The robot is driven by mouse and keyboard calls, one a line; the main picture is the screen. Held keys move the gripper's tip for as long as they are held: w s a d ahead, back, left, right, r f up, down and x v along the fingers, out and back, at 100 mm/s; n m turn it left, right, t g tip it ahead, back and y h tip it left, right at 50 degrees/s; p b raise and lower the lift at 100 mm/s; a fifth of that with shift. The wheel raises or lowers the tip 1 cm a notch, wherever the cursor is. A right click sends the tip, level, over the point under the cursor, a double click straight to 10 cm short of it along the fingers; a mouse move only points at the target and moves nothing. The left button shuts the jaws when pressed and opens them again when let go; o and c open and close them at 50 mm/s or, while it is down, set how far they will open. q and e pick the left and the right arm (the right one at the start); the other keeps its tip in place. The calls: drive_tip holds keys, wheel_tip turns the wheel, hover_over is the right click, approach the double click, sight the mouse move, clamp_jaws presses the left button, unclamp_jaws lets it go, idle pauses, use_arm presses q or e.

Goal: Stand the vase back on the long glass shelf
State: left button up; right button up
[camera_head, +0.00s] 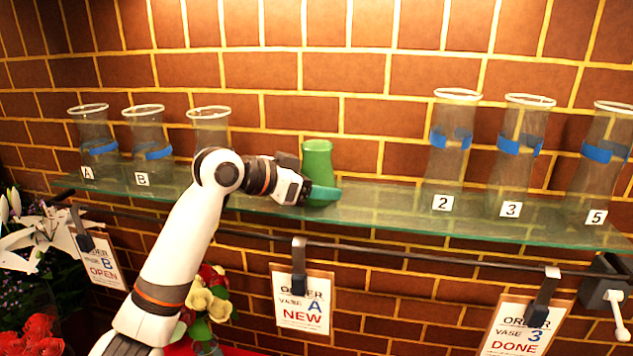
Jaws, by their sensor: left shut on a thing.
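The green vase (317,158) is upright at the middle of the long glass shelf (375,208). My left gripper (318,193) reaches in from the left and is shut on the vase low on its body. A teal finger of the gripper covers part of the vase's lower front. The vase's base is at about the height of the shelf; I cannot tell whether it touches the glass. My right gripper is not in view.
Clear vases with blue bands stand left (97,145) and right (450,140) on the shelf. The glass between the green vase and vase 2 is free. Order cards (301,302) hang below on a rail. Flowers (207,300) stand lower left.

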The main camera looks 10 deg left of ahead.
use_arm(q)
drive_tip(key=o, duration=1.4)
drive_tip(key=shift+d+f, duration=0.1)
drive_tip(key=shift+d, duration=0.1)
drive_tip(key=shift+c, duration=0.2)
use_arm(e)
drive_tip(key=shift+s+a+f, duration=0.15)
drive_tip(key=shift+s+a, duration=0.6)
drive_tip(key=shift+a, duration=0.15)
use_arm(q)
drive_tip(key=shift+a, duration=0.1)
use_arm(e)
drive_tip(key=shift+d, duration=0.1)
use_arm(q)
drive_tip(key=shift+s+a+b, duration=0.15)
drive_tip(key=shift+a+b, duration=0.1)
drive_tip(key=shift+b, duration=0.1)
drive_tip(key=b+v, duration=0.5)
drive_tip(key=v, duration=0.6)
drive_tip(key=shift+r, duration=0.4)
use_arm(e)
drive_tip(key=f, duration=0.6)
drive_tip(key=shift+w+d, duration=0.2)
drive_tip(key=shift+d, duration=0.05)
use_arm(q)
drive_tip(key=shift+s, duration=0.15)
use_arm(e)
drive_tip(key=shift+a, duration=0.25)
